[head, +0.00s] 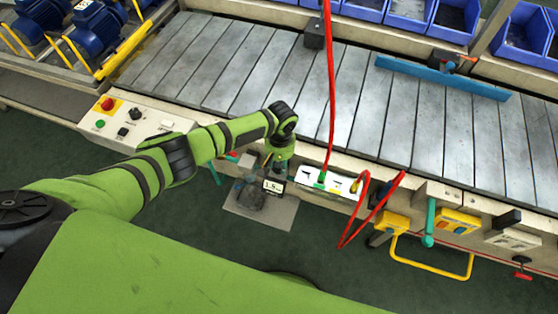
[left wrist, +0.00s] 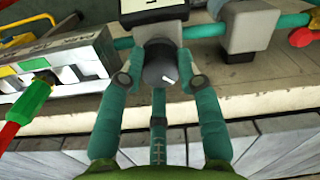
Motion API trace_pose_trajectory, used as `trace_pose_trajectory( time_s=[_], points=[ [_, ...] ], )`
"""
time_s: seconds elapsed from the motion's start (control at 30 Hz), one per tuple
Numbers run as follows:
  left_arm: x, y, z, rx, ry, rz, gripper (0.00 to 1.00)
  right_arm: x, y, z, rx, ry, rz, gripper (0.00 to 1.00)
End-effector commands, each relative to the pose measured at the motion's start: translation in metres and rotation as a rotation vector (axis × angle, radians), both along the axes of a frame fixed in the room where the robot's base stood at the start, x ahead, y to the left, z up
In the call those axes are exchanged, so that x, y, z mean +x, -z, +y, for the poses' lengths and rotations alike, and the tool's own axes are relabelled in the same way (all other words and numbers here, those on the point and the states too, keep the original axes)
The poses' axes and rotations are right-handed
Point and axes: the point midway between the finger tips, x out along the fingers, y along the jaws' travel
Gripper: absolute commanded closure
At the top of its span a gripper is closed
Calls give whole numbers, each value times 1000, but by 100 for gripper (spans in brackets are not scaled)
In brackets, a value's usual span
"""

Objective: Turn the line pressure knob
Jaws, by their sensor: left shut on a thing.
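The line pressure knob (left wrist: 160,66) is a dark round knob with a white pointer mark, seen in the left wrist view below a small gauge display (left wrist: 152,8). My left gripper (left wrist: 160,82) has its two teal fingers on either side of the knob and is shut on it. In the head view my left gripper (head: 277,160) reaches down at the front edge of the conveyor and hides the knob. The gauge display (head: 273,186) there reads about 1.5. My right gripper is not in view.
A manifold block (head: 328,186) with a green fitting and red hoses (head: 331,90) sits just right of the gripper. A control panel (head: 135,122) with a red button is at left. A teal-handled lever (head: 430,224) and yellow box (head: 458,221) stand farther right. Conveyor slats (head: 300,75) lie behind.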

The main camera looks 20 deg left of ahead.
Motion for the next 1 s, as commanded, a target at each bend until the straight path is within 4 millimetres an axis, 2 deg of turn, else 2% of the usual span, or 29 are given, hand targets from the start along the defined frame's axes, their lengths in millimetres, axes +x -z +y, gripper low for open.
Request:
trace_pose_trajectory(
  time_s=[0.37, 1.0],
  points=[
    [-2, 1, -1, -1, 194, 2, 98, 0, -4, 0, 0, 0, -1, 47],
    [-2, 1, 0, 0, 797, 3, 98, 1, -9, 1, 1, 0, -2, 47]
  ],
)
